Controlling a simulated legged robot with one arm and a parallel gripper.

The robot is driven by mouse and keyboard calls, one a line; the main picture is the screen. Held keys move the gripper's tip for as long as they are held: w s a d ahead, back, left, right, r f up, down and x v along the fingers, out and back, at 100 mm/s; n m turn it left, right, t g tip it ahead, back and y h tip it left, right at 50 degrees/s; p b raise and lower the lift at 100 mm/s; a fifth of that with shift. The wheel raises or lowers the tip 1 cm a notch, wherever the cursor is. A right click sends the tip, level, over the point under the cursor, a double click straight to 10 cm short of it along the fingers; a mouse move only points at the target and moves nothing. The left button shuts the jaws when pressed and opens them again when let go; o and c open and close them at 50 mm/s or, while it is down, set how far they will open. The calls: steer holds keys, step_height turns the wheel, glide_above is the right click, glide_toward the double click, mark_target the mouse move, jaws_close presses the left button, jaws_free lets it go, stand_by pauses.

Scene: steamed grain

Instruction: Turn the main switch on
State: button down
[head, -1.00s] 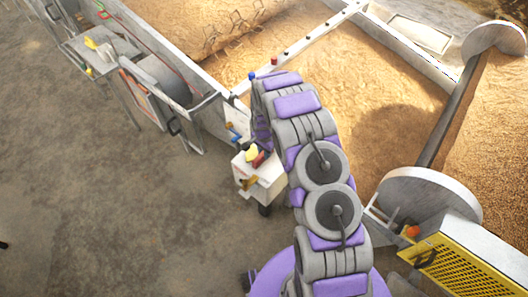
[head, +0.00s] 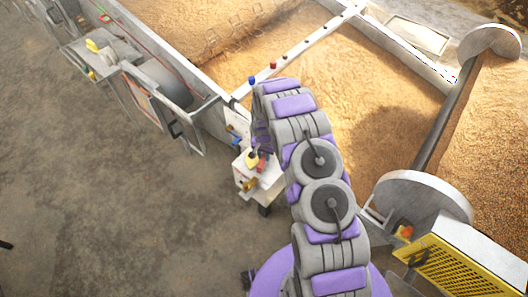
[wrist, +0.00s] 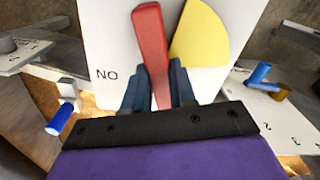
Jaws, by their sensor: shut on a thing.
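A red lever (wrist: 149,45) stands in front of a white panel (wrist: 105,35) in the wrist view, leaning slightly left at its top. A yellow part-disc (wrist: 203,38) sits just right of the lever, and the letters "NO" show on the panel left of it. My gripper (wrist: 160,88) has its blue-grey fingers on both sides of the lever's lower part, shut on it. In the head view, the white switch box (head: 268,187) carries the yellow disc (head: 252,160) and the red lever (head: 262,162). My arm hides most of the gripper there.
Blue knobs show on side panels at left (wrist: 60,119) and right (wrist: 261,73) in the wrist view. In the head view, grain beds (head: 380,90) lie behind the box, a yellow grate (head: 465,272) stands at right, and open floor (head: 120,210) lies at left.

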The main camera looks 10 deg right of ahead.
steer(key=n+p, duration=0.2)
steer(key=n, duration=0.1)
steer(key=n+p, duration=0.1)
steer(key=shift+s+d+n, duration=0.15)
steer(key=shift+s+n, duration=0.15)
steer(key=n+p, duration=0.2)
steer(key=shift+s+d+f+n, duration=0.1)
steer(key=shift+f+n, duration=0.05)
steer(key=shift+n, duration=0.25)
steer(key=n+p, duration=0.2)
steer(key=n, duration=0.1)
steer(key=shift+d+n, duration=0.15)
steer(key=shift+n, duration=0.15)
steer(key=shift+d+f+n+p, duration=0.1)
steer(key=shift+n+p, duration=1)
steer(key=shift+n, duration=0.3)
steer(key=c, duration=1.1)
jaws_free()
steer(key=shift+o, duration=0.9)
steer(key=shift+w+f, duration=0.1)
steer(key=shift+w, duration=0.2)
steer(key=shift+w+r, duration=0.1)
steer(key=shift+r, duration=0.6)
step_height(320, 180, up, 16)
steer(key=p, duration=0.1)
